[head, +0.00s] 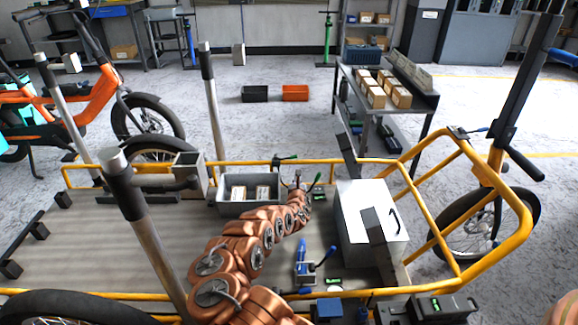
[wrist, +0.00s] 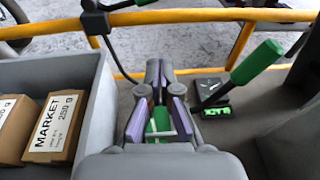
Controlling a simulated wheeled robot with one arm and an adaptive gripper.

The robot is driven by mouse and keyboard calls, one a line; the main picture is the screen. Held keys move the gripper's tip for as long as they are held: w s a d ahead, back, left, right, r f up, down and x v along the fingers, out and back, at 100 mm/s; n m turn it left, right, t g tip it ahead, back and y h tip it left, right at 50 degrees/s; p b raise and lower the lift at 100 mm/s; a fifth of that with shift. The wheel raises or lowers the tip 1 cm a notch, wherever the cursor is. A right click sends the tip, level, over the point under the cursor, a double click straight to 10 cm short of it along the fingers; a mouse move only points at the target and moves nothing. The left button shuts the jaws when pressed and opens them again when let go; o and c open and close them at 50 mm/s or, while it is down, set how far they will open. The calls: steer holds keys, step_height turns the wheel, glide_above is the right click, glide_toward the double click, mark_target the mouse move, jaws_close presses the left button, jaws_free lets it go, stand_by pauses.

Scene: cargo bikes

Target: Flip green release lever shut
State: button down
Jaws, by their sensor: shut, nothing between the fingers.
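The green-handled lever (wrist: 262,58) stands tilted up to the right from its dark base in the wrist view, just right of my gripper (wrist: 157,68). A small green-lit display (wrist: 216,112) sits at its base. In the head view a green lever tip (head: 317,180) shows beside my gripper (head: 298,178), at the end of my copper arm. My gripper is shut and empty, apart from the lever. A green patch shows between the finger links; I cannot tell what it belongs to.
A grey bin (wrist: 85,62) with small boxes (wrist: 55,125) stands close on the left. A white box (head: 368,215) with a strap stands to the right. The yellow rail (wrist: 190,15) runs behind. A blue-handled clamp (head: 303,262) stands nearer.

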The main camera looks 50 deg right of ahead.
mark_target(299, 163)
steer(key=s+n, duration=0.1)
steer(key=n, duration=0.2)
steer(key=shift+s+d+f, duration=0.2)
steer(key=shift+s+d, duration=0.05)
steer(key=shift+s, duration=0.15)
steer(key=w+d, duration=0.2)
steer(key=d, duration=0.1)
steer(key=w+d+r+b, duration=0.1)
steer(key=w+d, duration=0.1)
steer(key=w, duration=0.1)
steer(key=w+d, duration=0.2)
steer(key=d, duration=0.1)
steer(key=shift+w+d+r, duration=0.25)
steer(key=shift+d+r, duration=0.05)
steer(key=shift+d, duration=0.05)
stand_by(0.7)
